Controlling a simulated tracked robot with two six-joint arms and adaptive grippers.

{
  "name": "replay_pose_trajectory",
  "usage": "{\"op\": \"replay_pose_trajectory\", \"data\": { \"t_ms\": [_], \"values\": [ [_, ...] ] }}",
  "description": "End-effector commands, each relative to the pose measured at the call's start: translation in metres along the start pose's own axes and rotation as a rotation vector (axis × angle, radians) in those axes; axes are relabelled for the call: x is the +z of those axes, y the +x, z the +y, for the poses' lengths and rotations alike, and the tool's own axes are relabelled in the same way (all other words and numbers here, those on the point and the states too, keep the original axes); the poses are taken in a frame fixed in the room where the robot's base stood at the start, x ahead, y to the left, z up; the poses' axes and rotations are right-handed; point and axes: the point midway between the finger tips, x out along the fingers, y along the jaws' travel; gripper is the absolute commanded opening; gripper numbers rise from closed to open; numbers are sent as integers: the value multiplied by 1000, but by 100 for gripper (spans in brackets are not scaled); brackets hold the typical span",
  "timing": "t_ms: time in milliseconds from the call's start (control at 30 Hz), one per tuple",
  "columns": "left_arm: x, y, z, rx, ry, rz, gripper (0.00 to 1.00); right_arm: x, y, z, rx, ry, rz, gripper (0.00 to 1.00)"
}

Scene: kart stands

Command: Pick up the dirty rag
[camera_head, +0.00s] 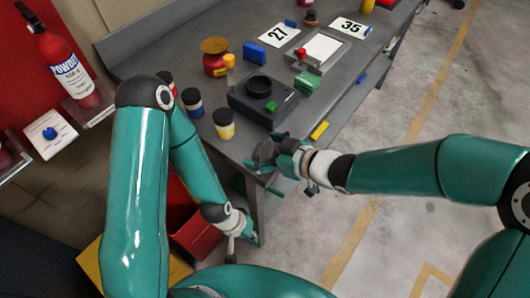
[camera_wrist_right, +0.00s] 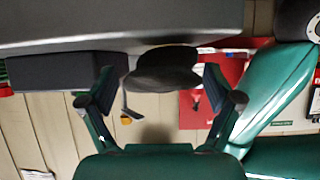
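A dark, rounded, cloth-like thing, apparently the dirty rag (camera_wrist_right: 165,70), shows between the fingers in the right wrist view, beside the grey table edge. My right gripper (camera_wrist_right: 160,95) is open, with one finger on each side of it and gaps showing at the lower fingertips. In the head view my right gripper (camera_head: 264,152) is at the near corner of the table, where the rag is hard to separate from the fingers. My left gripper (camera_head: 232,247) hangs low beside the table leg, pointing down. Its fingers are too small to judge.
The grey table (camera_head: 160,58) bears a black device (camera_head: 262,98), several pots, a red jar (camera_head: 214,62), a green block (camera_head: 307,82) and number cards. A red bin (camera_head: 199,234) stands below, near my left gripper. The floor right of the table is clear.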

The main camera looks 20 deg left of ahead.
Motion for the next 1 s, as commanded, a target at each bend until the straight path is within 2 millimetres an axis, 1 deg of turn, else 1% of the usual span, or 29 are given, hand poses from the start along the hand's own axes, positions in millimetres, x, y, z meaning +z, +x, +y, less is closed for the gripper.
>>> {"op": "replay_pose_trajectory", "data": {
  "t_ms": [33, 200, 233, 267, 500, 667, 767, 867, 967, 1000],
  "values": [
    [0, 0, 0, 0, 0, 0, 0, 0, 0, 0, 0, 0, 0, 75],
    [0, 0, 0, 0, 0, 0, 0, 0, 0, 0, 0, 0, 0, 46],
    [0, 0, 0, 0, 0, 0, 0, 0, 0, 0, 0, 0, 0, 41],
    [0, 0, 0, 0, 0, 0, 0, 0, 0, 0, 0, 0, 0, 39],
    [0, 0, 0, 0, 0, 0, 0, -1, 0, 0, -1, 0, 1, 38],
    [0, -3, 1, 0, 0, 0, 0, -7, -4, 0, 0, -1, 2, 38],
    [0, -6, 2, 0, 0, 0, 0, -16, -8, 0, -1, -3, 4, 38],
    [0, -11, 4, 0, 0, 0, 0, -28, -15, 0, 0, -4, 4, 38],
    [0, -19, 7, 0, 0, 0, 0, -47, -25, 0, 0, -4, 5, 38],
    [0, -24, 9, 0, 0, 0, 0, -57, -30, 0, 1, -5, 5, 38]
  ]
}}
